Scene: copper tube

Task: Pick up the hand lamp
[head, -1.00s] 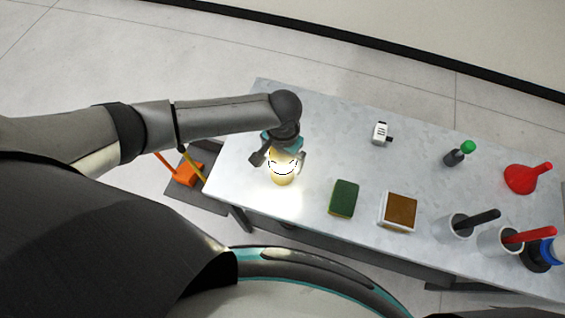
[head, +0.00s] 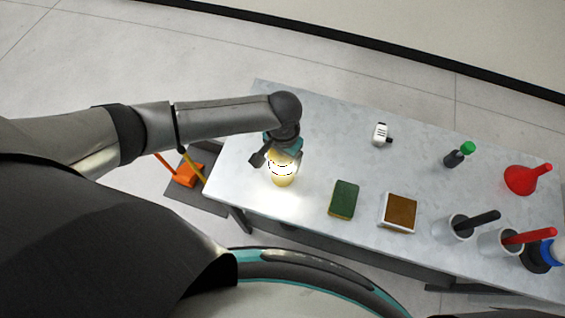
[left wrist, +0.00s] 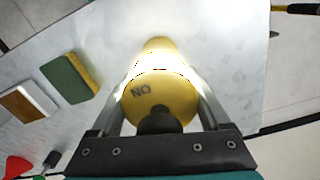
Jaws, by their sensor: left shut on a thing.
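The hand lamp is yellow with a glowing band. In the head view the hand lamp (head: 283,179) is at the left part of the table, partly hidden by my left gripper (head: 279,163). In the left wrist view the hand lamp (left wrist: 162,98) sits between the two fingers of my left gripper (left wrist: 160,80), with the letters "NO" and a dark knob facing the camera. The left gripper is shut on the lamp. Glare hides the finger contact, and I cannot tell whether the lamp is clear of the table. My right gripper is not in view.
On the table (head: 330,130) are a green sponge (head: 344,199), a brown pad in a white tray (head: 399,212), a small white item (head: 381,133), a green-capped bottle (head: 459,155), a red funnel (head: 524,178) and cups. An orange object (head: 188,174) is left of the table.

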